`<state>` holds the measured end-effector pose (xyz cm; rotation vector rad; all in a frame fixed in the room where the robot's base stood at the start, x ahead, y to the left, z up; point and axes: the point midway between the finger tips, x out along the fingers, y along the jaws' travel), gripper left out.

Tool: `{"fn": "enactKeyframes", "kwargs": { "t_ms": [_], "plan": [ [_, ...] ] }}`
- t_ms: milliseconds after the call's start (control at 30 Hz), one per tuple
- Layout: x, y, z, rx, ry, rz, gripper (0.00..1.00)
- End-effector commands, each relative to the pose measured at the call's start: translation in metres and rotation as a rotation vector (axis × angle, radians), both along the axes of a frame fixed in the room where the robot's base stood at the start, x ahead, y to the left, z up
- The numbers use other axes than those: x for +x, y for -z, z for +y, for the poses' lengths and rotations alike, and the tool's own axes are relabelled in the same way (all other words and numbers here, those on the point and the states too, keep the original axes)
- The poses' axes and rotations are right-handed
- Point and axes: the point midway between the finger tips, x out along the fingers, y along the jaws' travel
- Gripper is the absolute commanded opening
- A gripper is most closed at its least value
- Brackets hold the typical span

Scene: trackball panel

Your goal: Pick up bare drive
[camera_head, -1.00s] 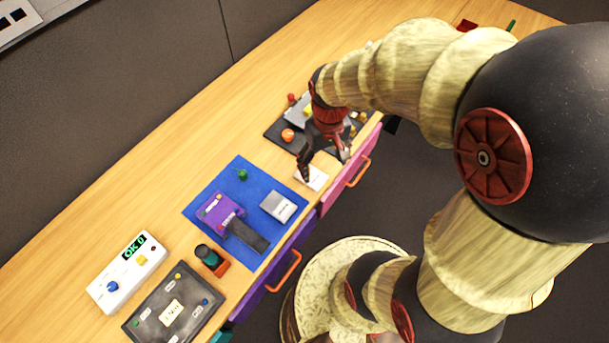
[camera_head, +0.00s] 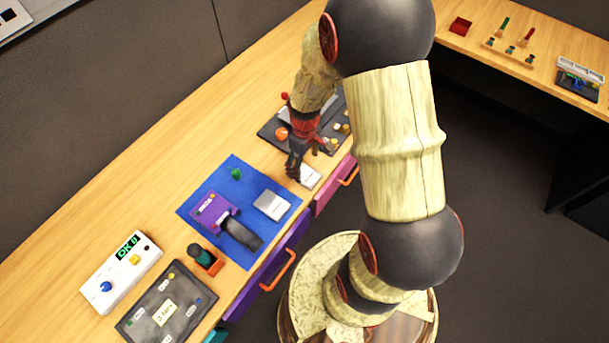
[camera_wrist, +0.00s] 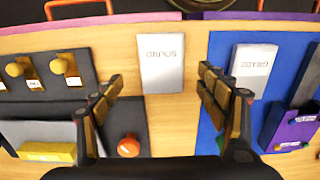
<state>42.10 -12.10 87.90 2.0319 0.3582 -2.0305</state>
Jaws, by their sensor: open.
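A flat pale slab (camera_head: 310,177) with dark lettering lies on bare wood near the table's front edge. In the wrist view this slab (camera_wrist: 162,62) shows beyond and between my fingertips, its lettering upside down. A similar silver-grey slab (camera_head: 272,205) lies on the blue mat (camera_head: 232,168); it also shows in the wrist view (camera_wrist: 252,68). The lettering is too blurred to tell which slab is the bare drive. My gripper (camera_head: 307,164) is open and empty, above the wood between the mat and a dark panel. The wrist view shows its spread fingers (camera_wrist: 162,80) touching neither slab.
The dark panel (camera_head: 270,137) with an orange ball and yellow knobs is beside my gripper. A purple device (camera_head: 212,211) with a dark strap-like part and a green knob (camera_head: 236,173) are on the mat. Orange-handled drawers (camera_head: 285,258) line the front.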

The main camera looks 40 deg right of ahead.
Motion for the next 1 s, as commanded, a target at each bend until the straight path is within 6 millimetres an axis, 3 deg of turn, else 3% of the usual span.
{"fn": "enactKeyframes", "kwargs": {
  "t_ms": [333, 567, 1000],
  "plan": [
    [-0.003, 0.046, 0.002, 0.000, 0.001, 0.002, 0.74],
    [-0.003, 0.046, 0.002, 0.000, 0.001, 0.001, 0.74],
    [-0.003, 0.046, 0.002, 0.001, 0.001, 0.001, 0.50]
  ]
}}
